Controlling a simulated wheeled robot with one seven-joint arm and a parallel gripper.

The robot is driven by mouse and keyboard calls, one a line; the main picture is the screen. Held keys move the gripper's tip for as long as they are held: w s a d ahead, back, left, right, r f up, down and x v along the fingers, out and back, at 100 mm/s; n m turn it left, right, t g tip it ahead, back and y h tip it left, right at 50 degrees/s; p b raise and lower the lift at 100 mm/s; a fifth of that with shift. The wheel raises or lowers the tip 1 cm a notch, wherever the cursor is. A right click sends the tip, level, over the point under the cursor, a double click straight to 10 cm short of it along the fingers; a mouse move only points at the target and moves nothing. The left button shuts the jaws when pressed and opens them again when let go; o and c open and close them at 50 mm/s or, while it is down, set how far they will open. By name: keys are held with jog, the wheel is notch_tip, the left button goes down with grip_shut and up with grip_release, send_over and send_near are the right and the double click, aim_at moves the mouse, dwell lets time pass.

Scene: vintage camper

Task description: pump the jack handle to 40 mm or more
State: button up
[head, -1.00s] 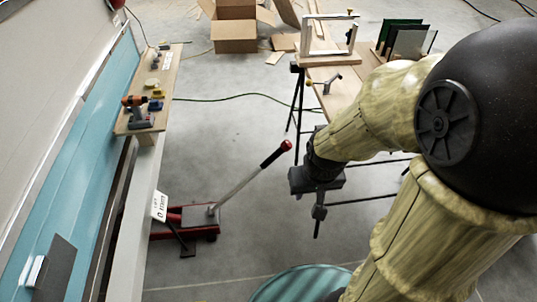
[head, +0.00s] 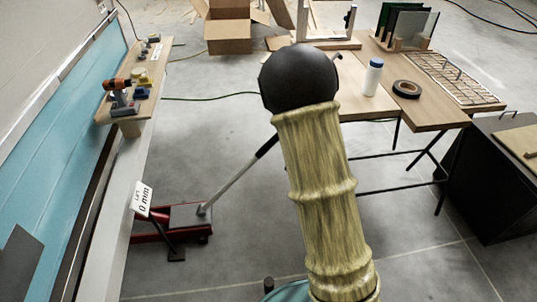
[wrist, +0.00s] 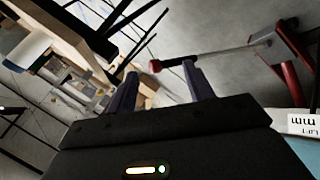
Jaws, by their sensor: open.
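The red floor jack (head: 190,216) stands low at the left in the head view, beside the pale sill. Its grey handle (head: 235,182) slants up to the right, its upper end hidden behind my arm. A white sign (head: 142,198) at the jack reads lift 0 mm. In the wrist view my gripper (wrist: 160,69) is open and empty. The handle shaft (wrist: 215,53) runs right to the jack body (wrist: 289,50). My gripper is hidden in the head view.
A workbench (head: 430,112) with a white bottle (head: 372,77) and a tape roll (head: 406,89) stands beyond my arm. A shelf (head: 150,88) with a drill is on the left. A dark cabinet (head: 490,185) is at right. Floor around the handle is clear.

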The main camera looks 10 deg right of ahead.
jog(key=w+d+f+n+t+h+b, duration=0.1)
jog(key=w+f+n+t+b, duration=0.2)
jog(key=w+f+n+b, duration=0.55)
jog(key=n+t+y+b, duration=0.4)
jog(key=n+t+b, duration=0.2)
jog(key=n+b, duration=0.4)
send_near(268, 142)
jog(key=s+f+p, duration=0.1)
jog(key=s+f, duration=0.1)
jog(key=s, duration=0.3)
jog(key=shift+s+d+f+n, duration=0.1)
jog(key=shift+d+n, duration=0.05)
jog(key=shift+n, duration=0.3)
jog(key=w+b, duration=0.4)
jog(key=w, duration=1.3)
jog(key=shift+w+b, duration=0.2)
jog(key=shift+b, duration=0.1)
grip_shut()
